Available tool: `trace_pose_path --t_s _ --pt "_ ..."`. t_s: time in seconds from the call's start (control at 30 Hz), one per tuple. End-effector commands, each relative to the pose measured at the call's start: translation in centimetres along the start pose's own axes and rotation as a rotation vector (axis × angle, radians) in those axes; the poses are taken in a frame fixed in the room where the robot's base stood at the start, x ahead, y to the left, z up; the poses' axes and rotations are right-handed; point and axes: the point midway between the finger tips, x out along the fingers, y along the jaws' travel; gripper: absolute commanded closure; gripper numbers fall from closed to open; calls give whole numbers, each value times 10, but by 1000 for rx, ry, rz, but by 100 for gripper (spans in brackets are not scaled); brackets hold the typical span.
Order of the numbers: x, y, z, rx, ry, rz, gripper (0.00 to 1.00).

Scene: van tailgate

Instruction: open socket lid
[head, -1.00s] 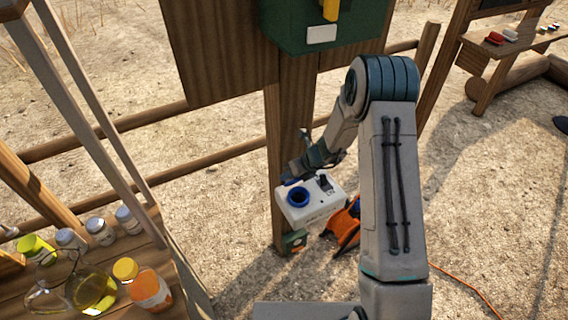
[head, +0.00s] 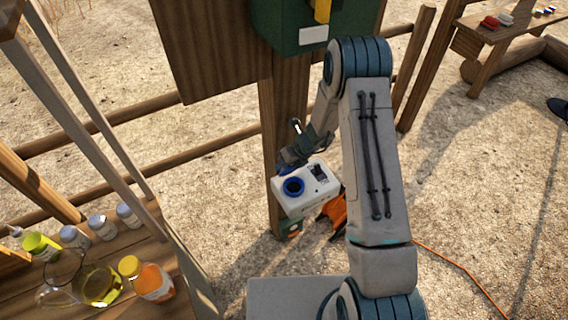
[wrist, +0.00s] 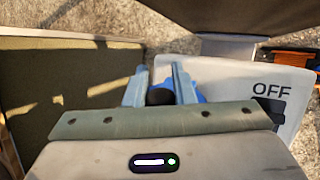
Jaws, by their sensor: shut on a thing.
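A white socket box (head: 320,188) with a round blue socket (head: 293,187), dark in its middle, stands in front of the wooden post. In the wrist view the white box (wrist: 240,77) shows the word OFF and a dark switch (wrist: 270,112) at the right. My gripper (head: 291,163) is at the far left edge of the box, behind the blue socket. In the wrist view my gripper (wrist: 158,84) is shut on a small dark knob (wrist: 160,97). Some blue shows behind its right finger. The fingers hide most of the socket there, so I cannot tell how the lid stands.
A green box (head: 305,30) with a yellow handle hangs above on the post (head: 268,110). An orange thing (head: 334,212) lies behind the socket box, and an orange cable (head: 465,272) runs right. Jars and bottles stand on a wooden shelf (head: 125,255) at the left.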

Motion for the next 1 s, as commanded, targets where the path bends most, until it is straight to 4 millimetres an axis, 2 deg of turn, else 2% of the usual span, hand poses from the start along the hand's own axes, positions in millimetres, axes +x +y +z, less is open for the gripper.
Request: trace_pose_path --t_s 0.03,0.1,0.37,0.53,0.67,1.0 --pt "-1 -1 1 0 -1 -2 72" --pt "-1 0 1 0 -1 -2 57" --pt "0 1 1 -2 0 0 57" --pt "-10 1 1 -3 -2 0 57" --pt "-30 0 2 -3 -4 -3 57" --pt "-99 0 2 -3 -5 -3 57"
